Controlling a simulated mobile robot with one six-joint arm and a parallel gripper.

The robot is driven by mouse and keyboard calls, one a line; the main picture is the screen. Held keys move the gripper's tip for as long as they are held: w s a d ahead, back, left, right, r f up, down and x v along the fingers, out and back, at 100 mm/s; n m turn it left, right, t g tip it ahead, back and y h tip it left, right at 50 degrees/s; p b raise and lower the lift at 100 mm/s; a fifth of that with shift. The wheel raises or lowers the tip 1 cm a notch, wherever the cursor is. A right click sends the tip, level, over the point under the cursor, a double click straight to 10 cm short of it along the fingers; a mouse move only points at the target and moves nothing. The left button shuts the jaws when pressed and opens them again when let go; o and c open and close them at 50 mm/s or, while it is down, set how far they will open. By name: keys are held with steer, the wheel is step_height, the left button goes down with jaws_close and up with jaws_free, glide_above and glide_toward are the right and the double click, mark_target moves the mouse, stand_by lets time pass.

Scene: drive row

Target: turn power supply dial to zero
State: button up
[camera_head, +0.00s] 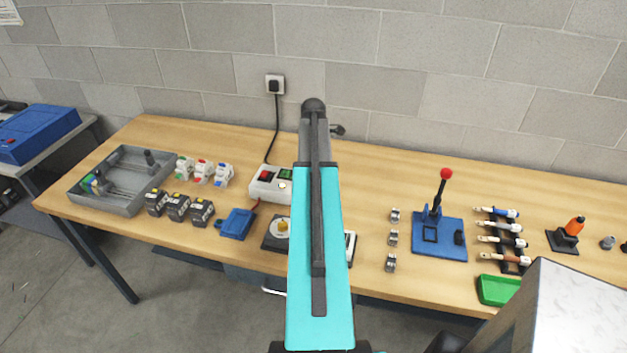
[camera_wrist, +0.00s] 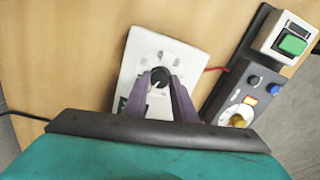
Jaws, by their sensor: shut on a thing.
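The power supply (camera_head: 268,184) is a white box with red and green displays at the back middle of the bench; my arm hides its right end in the head view. In the wrist view its pale face (camera_wrist: 189,58) carries a black round dial (camera_wrist: 160,76) ringed by printed marks. My gripper (camera_wrist: 161,82) is shut on the dial, with a dark finger on each side. A pale line shows on the dial, but the setting it points to is too small to read. The gripper is hidden in the head view.
A blue base with a red-topped lever (camera_head: 445,174) is to the right.

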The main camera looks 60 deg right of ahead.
steer(key=n, duration=0.6)
steer(key=shift+p, duration=0.4)
steer(key=o, duration=1.8)
steer(key=shift+r, duration=0.15)
steer(key=shift+r+p, duration=2)
steer(key=shift+r, duration=1.35)
